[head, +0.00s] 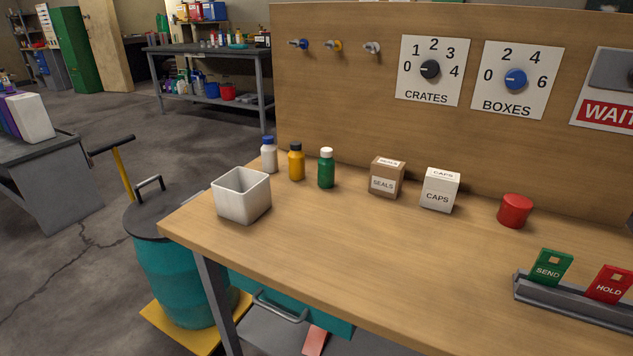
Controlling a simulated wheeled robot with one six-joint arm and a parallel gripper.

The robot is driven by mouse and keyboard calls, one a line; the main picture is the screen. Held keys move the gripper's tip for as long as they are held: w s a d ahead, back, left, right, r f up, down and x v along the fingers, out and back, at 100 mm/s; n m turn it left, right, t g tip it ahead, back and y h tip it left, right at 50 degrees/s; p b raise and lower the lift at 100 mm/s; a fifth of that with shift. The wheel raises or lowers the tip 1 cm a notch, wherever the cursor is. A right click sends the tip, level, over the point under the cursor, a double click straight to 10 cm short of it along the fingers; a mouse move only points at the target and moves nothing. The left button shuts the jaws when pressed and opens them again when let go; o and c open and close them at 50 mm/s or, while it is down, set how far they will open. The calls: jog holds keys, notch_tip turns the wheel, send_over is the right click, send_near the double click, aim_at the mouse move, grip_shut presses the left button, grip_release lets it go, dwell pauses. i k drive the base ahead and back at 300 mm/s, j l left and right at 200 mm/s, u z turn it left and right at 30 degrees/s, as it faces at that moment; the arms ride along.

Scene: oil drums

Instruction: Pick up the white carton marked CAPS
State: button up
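The white carton marked CAPS (440,190) stands upright on the wooden table, toward the back, near the wooden back panel. Its label shows on the front and on the top. A brown carton marked SEALS (387,178) stands just to its left, with a small gap between them. A red cylinder (515,211) stands to its right. My gripper does not show in the head view.
A white open bin (241,195) and several bottles, one green (326,168), stand at left on the table (350,265). A grey rack (575,304) holds green SEND and red HOLD cards at right. The table's middle front is clear. A teal drum (180,265) stands left of the table.

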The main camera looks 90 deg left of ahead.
aim_at(440, 189)
jog(key=u, duration=2.4)
